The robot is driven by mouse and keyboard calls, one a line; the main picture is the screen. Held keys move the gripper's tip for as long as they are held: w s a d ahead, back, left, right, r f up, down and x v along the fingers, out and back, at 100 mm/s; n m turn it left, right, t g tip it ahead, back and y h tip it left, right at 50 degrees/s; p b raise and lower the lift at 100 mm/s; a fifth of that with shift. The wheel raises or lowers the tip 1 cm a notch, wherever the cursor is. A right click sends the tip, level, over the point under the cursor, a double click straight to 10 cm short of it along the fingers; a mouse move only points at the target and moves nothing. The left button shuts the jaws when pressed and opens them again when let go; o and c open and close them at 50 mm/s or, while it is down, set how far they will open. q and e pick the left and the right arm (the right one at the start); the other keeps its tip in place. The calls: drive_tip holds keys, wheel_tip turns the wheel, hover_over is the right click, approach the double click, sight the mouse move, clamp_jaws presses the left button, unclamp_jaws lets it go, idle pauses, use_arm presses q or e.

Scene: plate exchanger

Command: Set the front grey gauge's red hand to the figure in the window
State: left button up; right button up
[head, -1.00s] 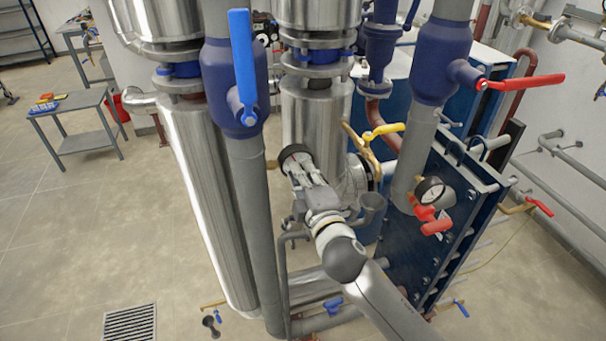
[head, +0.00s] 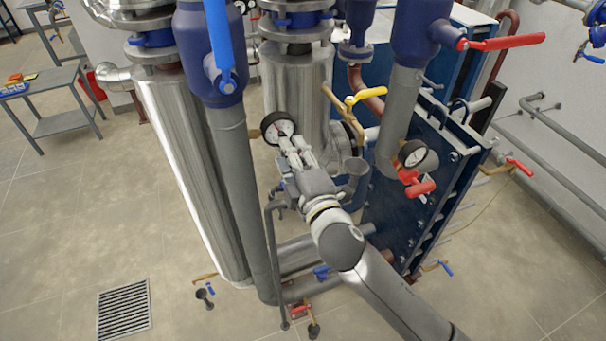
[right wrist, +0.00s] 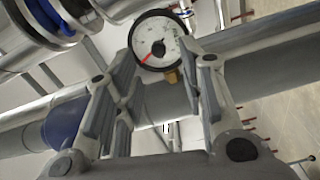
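The gauge (head: 278,127) has a black rim, a white face and a red hand, and stands beside the tall grey pipe in the head view. In the right wrist view the gauge (right wrist: 157,40) shows a dark hub and its red hand (right wrist: 149,57) pointing down and left. The figure in its window is too small to read. My right gripper (head: 293,147) is just in front of the dial's lower right. In the right wrist view its fingers (right wrist: 165,66) are apart and empty, with the dial beyond them. My left gripper is not in view.
A second gauge (head: 412,153) sits on the right-hand pipe above a red valve handle (head: 420,188). A yellow lever (head: 365,97) is to the right of my gripper.

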drive_tip(key=v, duration=0.7)
drive_tip(key=shift+s, duration=0.25)
drive_tip(key=shift+d, duration=0.1)
